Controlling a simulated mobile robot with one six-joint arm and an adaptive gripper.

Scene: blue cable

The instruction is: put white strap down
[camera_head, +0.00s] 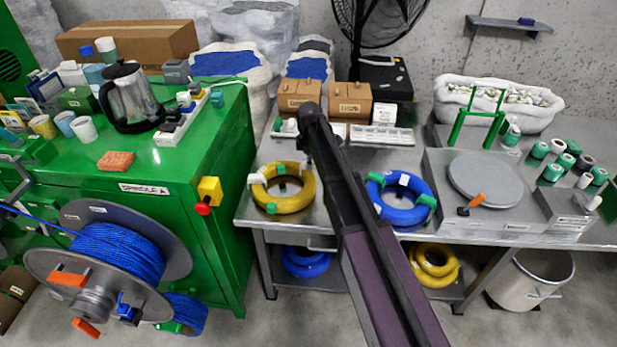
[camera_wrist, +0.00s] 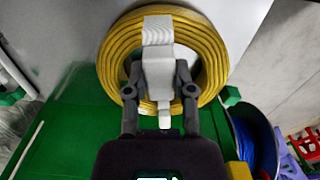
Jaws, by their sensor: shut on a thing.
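In the wrist view my gripper (camera_wrist: 160,85) is shut on a white strap (camera_wrist: 157,32), with one dark finger on each side of it. The strap lies in front of a yellow cable coil (camera_wrist: 118,50) and overlaps its ring; I cannot tell whether it is wrapped around the coil. In the head view my arm crosses the middle, and my gripper cannot be made out. There the yellow coil (camera_head: 297,199) lies on the metal table (camera_head: 345,215), with green straps and a white piece (camera_head: 257,178) on its left side.
A blue coil (camera_head: 403,214) with green and white straps lies right of my arm. A green cabinet (camera_head: 225,140) stands left of the table, with a blue cable spool (camera_head: 115,250) before it. A grey round plate (camera_head: 485,180) and several tape rolls occupy the right side.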

